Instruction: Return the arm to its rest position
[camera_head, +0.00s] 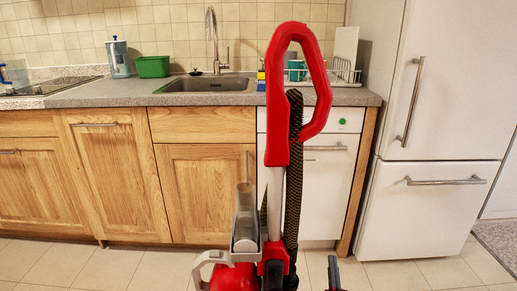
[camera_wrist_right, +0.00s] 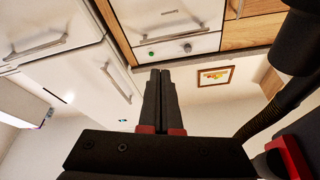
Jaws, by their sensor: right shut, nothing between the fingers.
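My right gripper (camera_head: 333,274) shows at the bottom edge of the head view, just right of the red vacuum cleaner's base. Only its dark tip is in that view. In the right wrist view its two black fingers (camera_wrist_right: 160,74) lie together, with red parts at their base and nothing between them. The rest of my right arm is out of the head view. My left gripper is not in view.
A red vacuum cleaner (camera_head: 276,150) with a black hose stands close in front. Behind it are wooden cabinets (camera_head: 205,190), a white dishwasher (camera_head: 335,180), a sink (camera_head: 205,84) and a dish rack (camera_head: 345,76). A white fridge (camera_head: 440,120) stands right. Tiled floor is visible at lower left.

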